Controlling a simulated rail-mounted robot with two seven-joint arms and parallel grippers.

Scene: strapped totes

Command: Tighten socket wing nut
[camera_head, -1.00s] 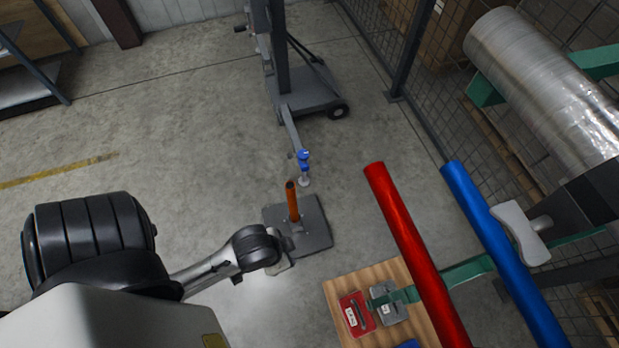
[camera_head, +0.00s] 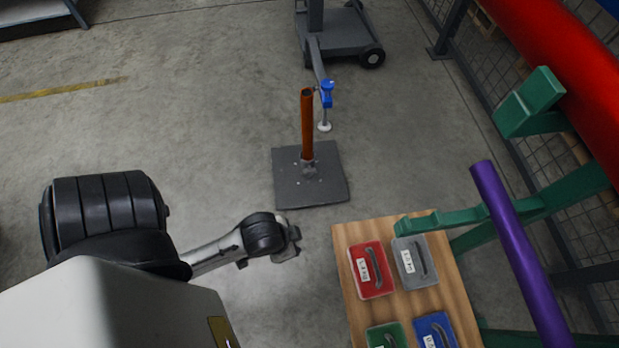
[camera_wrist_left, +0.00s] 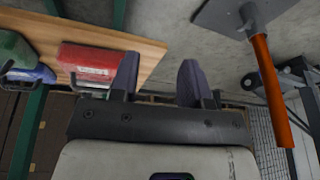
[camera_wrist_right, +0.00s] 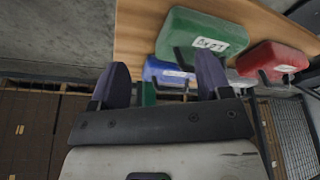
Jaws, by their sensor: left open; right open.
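An orange post (camera_head: 307,125) stands upright in a socket (camera_head: 308,168) on a dark square base plate (camera_head: 290,190) on the floor. The socket is too small in the head view to make out a wing nut. The left wrist view shows the post (camera_wrist_left: 268,90), socket (camera_wrist_left: 250,20) and plate (camera_wrist_left: 215,14) at the upper right. My left gripper (camera_head: 292,243) is near the plate's front edge, apart from it; its fingers (camera_wrist_left: 158,80) are open and empty. My right gripper (camera_wrist_right: 165,85) is open and empty in its wrist view, with lidded cases beyond it.
A blue clamp (camera_head: 326,95) hangs on a wheeled lift's arm (camera_head: 316,60) beside the post top. A wooden board (camera_head: 350,285) holds red, grey, green and blue cases. A green rack (camera_head: 540,205) with red and purple rolls stands at right. Floor left of the plate is clear.

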